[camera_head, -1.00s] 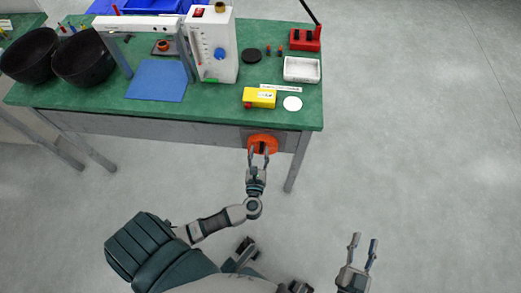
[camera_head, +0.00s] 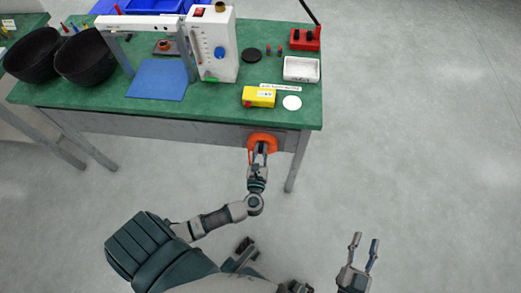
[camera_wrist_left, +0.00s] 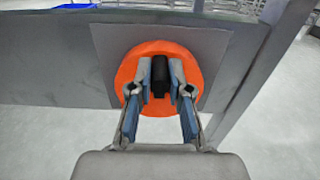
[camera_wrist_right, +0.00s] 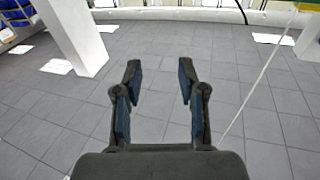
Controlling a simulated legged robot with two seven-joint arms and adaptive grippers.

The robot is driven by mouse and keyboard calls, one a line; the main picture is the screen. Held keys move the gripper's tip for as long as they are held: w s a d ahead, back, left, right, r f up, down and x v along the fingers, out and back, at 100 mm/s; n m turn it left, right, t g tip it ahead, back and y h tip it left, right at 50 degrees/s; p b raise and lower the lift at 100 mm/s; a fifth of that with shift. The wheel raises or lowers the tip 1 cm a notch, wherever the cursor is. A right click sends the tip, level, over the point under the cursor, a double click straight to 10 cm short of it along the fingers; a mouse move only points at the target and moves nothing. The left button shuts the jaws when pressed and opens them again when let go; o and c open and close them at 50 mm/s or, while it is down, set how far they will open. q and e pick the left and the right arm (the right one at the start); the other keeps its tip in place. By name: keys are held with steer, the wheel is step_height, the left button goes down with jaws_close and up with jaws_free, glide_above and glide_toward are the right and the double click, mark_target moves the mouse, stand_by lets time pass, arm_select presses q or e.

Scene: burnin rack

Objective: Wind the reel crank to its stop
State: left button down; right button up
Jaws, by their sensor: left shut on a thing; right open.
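The orange reel (camera_head: 262,137) is mounted on a grey plate on the front of the bench, below the top's right end. In the left wrist view the reel (camera_wrist_left: 128,68) faces me, with a black crank handle (camera_wrist_left: 160,76) at its middle. My left gripper (camera_head: 260,152) is at the reel, and in the left wrist view its fingers (camera_wrist_left: 160,80) are shut on the black handle from both sides. Part of the reel is hidden behind the fingers. My right gripper (camera_head: 364,250) is open and empty over the floor at the lower right; its fingers (camera_wrist_right: 158,85) stand apart.
A bench leg (camera_head: 297,163) stands right of the reel. The floor to the right is clear.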

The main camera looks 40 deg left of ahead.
steer(key=shift+d+f, duration=0.15)
steer(key=shift+f, duration=0.05)
arm_select(q)
steer(key=shift+w, duration=0.1)
